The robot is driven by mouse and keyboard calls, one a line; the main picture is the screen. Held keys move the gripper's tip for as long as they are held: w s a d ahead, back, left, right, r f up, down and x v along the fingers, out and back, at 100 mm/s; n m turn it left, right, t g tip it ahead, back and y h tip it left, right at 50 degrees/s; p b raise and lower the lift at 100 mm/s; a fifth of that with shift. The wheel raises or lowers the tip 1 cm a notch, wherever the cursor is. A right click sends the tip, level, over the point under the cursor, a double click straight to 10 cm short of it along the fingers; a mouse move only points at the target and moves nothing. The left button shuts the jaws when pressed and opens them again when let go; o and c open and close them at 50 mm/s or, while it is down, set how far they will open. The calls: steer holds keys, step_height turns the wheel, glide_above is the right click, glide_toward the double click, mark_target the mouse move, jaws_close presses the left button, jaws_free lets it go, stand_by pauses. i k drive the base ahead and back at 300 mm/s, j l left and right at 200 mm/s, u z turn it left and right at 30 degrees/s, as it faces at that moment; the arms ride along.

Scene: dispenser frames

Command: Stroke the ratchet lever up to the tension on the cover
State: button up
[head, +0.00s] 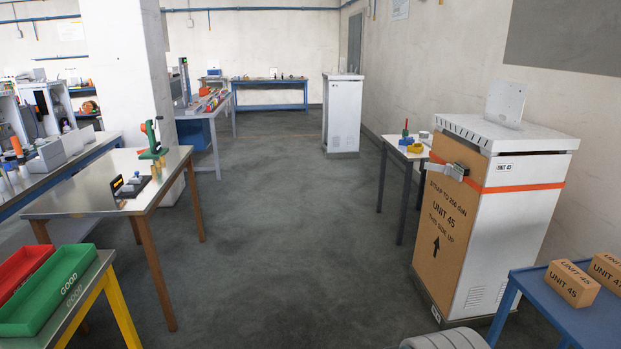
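A brown cardboard cover (440,229) stands upright against the front of a white cabinet (498,246) at the right. Its print reads like "STRAP TO 250 daN, UNIT 45, THIS SIDE UP", with an up arrow; the number is small. An orange strap (522,187) runs around the cabinet and across the cover's upper part. My gripper is not in view.
A blue table (555,312) with small cartons stands at the lower right. A dark-legged small table (405,153) stands just behind the cabinet. A wooden-legged table (85,199) and red and green trays (42,294) are at the left. The floor between (290,240) is clear.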

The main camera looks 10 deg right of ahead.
mark_target(424, 165)
steer(key=i+j+z, duration=0.2)
steer(key=i+z, duration=0.2)
steer(key=i+j+z, duration=0.65)
steer(key=z, duration=0.15)
steer(key=i+j+z, duration=0.2)
steer(key=j+z, duration=0.2)
steer(key=j, duration=0.2)
steer(key=i, duration=0.5)
steer(key=i+j+z, duration=0.1)
steer(key=i, duration=0.45)
steer(key=i+j+z, duration=0.1)
steer(key=i, duration=0.4)
steer(key=i+j, duration=0.2)
steer(key=i, duration=0.3)
